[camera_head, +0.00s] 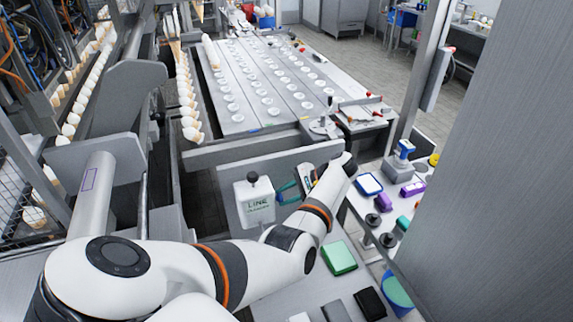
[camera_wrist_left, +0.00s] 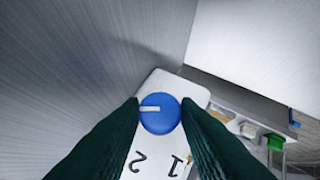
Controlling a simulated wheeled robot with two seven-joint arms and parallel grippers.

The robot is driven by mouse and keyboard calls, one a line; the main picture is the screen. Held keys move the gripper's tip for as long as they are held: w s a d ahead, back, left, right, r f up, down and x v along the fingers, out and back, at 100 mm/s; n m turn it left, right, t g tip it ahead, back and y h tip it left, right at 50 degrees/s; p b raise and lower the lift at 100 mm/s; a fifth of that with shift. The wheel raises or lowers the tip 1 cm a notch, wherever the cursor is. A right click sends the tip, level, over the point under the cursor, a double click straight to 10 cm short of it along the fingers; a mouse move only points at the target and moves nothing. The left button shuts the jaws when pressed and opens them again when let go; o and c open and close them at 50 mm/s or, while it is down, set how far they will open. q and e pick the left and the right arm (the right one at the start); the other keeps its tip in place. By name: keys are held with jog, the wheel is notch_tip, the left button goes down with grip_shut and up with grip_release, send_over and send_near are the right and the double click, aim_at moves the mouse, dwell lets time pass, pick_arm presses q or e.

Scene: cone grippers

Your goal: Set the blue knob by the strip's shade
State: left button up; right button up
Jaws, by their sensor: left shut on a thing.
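The blue knob (camera_wrist_left: 160,114) shows in the left wrist view, round, with a white pointer line running to the left from its middle. It sits on a white plate (camera_wrist_left: 182,88) with rounded corners, marked with the digits 1 and 2. My left gripper (camera_wrist_left: 160,115) is shut on the knob, a dark green finger on each side. In the head view its green fingers (camera_head: 287,191) are beside a white box (camera_head: 255,205) lettered LINE with a black knob on top. The blue knob is hidden in that view. I cannot make out a shaded strip. My right gripper is not in view.
A grey table (camera_head: 262,104) with rows of white discs lies beyond. A side bench on the right holds a blue-and-white device (camera_head: 404,148) and small dark knobs. A green block (camera_head: 339,257) lies near the front. A grey panel (camera_head: 490,190) closes the right side.

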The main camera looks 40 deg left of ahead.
pick_arm(q)
jog(key=o, duration=0.9)
jog(key=shift+o, duration=0.2)
jog(key=shift+w+d, duration=0.1)
jog(key=shift+w+d+r, duration=0.2)
jog(key=shift+d, duration=0.05)
jog(key=b+v, duration=0.3)
jog(key=v, duration=0.8)
jog(key=shift+s, duration=0.1)
